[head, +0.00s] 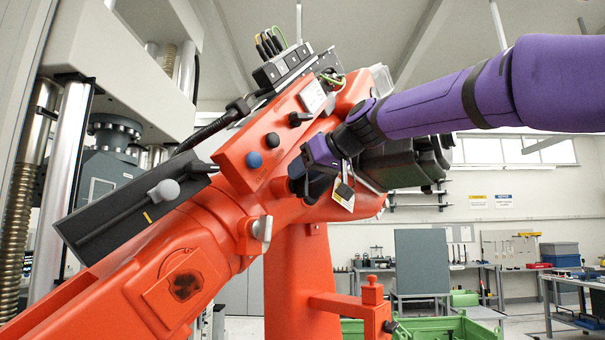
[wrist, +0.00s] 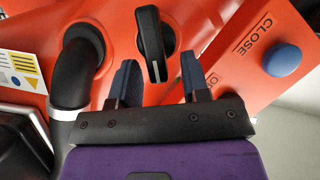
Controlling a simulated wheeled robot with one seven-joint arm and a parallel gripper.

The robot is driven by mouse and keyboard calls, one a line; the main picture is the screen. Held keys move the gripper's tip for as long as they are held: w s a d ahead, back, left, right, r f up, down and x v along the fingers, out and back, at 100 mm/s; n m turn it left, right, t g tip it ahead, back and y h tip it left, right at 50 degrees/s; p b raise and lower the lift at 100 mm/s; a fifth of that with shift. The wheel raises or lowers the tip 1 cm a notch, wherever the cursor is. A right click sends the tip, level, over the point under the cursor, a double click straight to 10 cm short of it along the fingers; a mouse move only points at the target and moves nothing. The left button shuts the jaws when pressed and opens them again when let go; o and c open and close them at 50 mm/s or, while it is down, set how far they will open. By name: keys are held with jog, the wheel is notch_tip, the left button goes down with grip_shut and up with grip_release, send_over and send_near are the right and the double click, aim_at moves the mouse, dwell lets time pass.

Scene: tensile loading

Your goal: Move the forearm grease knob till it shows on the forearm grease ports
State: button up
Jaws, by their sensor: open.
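A black pointer knob (wrist: 153,42) with a white line sits on the orange arm in the wrist view. Its long handle runs nearly up and down in that picture. No lettering beside it is readable, so I cannot tell which ports it shows. My gripper (wrist: 158,64) is open, with one dark blue finger on each side of the knob's lower end; contact cannot be told. In the head view my gripper (head: 306,184) is against the orange forearm below the button panel, and it seems to hide this knob.
A blue button (wrist: 283,60) marked CLOSE is right of the fingers; another label is partly covered. A black hose (wrist: 78,72) in a silver collar is close on the left. The head view shows the orange panel (head: 235,158), a black lever knob (head: 299,118) and a hanging tag (head: 343,196).

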jog(key=shift+w+a+f, duration=0.1)
jog(key=shift+w+a, duration=0.1)
jog(key=shift+c, duration=0.4)
jog(key=c, duration=0.5)
